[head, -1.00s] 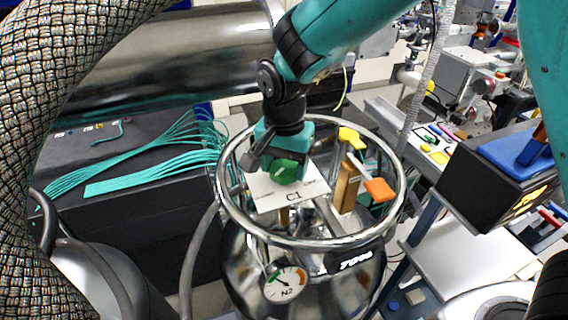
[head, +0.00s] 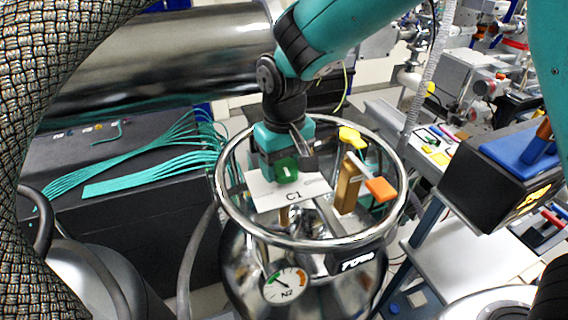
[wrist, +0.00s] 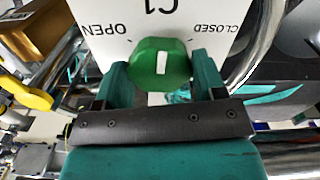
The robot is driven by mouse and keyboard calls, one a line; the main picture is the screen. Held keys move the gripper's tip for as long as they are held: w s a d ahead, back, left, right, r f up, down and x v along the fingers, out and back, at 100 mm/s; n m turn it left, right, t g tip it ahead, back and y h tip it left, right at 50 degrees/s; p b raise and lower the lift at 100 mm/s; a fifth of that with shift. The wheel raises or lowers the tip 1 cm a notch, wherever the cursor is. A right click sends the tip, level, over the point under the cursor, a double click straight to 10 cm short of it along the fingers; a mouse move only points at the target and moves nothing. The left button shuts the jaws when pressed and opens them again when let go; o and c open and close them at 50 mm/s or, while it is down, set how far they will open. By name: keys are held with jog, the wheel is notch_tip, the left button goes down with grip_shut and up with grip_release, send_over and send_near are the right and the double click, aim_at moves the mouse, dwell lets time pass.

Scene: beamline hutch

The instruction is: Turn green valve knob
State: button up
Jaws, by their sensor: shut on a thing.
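The green valve knob (head: 287,170) sits in front of the white C1 plate (head: 262,192) inside the steel ring on top of the dewar. My gripper (head: 286,163) reaches it from above and is shut on it. In the wrist view the two teal fingers (wrist: 162,72) are on either side of the knob (wrist: 150,52). The knob's white mark stands upright there, between the OPEN and CLOSED words, which appear upside down on the plate (wrist: 115,20). The fingers partly cover the knob's sides.
The dewar's steel ring (head: 395,205) surrounds the knob. A yellow handle (head: 350,138), a brass block (head: 348,183) and an orange handle (head: 381,189) are close on the right. An N2 gauge (head: 286,285) is on the dewar's front. A black box (head: 500,180) stands further right.

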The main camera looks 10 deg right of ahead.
aim_at(284, 166)
jog(key=n, duration=0.6)
jog(key=shift+n, duration=0.3)
jog(key=n, duration=0.6)
jog(key=shift+w+r+b, duration=0.1)
jog(key=shift+b, duration=0.3)
jog(key=o, duration=0.9)
notch_tip(284, 166, up, 17)
jog(key=b, duration=0.3)
jog(key=shift+r, duration=0.2)
